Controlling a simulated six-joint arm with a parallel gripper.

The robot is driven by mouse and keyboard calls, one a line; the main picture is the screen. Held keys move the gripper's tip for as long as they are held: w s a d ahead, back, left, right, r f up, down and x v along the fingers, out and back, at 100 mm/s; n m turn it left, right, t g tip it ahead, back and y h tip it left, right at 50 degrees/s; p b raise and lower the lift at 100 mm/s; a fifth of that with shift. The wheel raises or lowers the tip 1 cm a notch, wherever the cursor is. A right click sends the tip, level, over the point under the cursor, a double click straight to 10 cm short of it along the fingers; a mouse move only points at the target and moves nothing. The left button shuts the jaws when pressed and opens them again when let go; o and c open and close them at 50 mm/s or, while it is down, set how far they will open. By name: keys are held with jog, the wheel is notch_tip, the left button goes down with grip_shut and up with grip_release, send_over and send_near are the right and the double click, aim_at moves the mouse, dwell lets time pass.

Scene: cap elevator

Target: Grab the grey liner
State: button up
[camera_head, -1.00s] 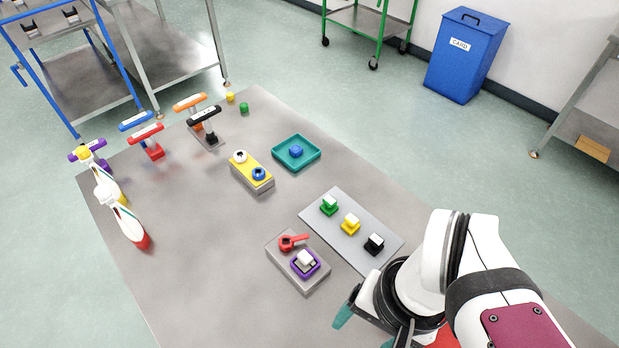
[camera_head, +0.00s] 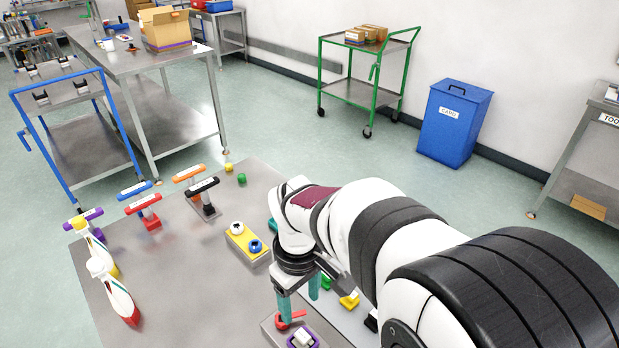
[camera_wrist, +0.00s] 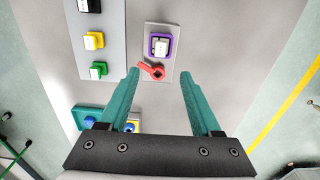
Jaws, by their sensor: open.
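My gripper (camera_head: 300,308) is open and empty, its two teal fingers pointing down above a small grey block (camera_head: 272,326). A red lever (camera_head: 291,319) and a purple square frame (camera_head: 290,340) holding a whitish-grey piece (camera_head: 303,338) are on that block. In the wrist view, my gripper (camera_wrist: 160,74) has its fingertips apart on either side of the red lever (camera_wrist: 152,70). The purple frame (camera_wrist: 151,45) with its pale piece (camera_wrist: 160,46) lies beyond the tips. I cannot tell for sure which part is the grey liner; no part is plainly labelled so.
A grey plate (camera_wrist: 109,20) with black, yellow and green switches lies beside the block. A yellow box (camera_head: 241,240) with two knobs and a partly hidden teal tray (camera_wrist: 86,112) are nearby. Spray bottles (camera_head: 113,290) and T-handled tools (camera_head: 143,207) stand at the left.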

aim_at(302, 335)
notch_tip(302, 335, down, 12)
jog(key=shift+s+d+r, duration=0.15)
grip_shut()
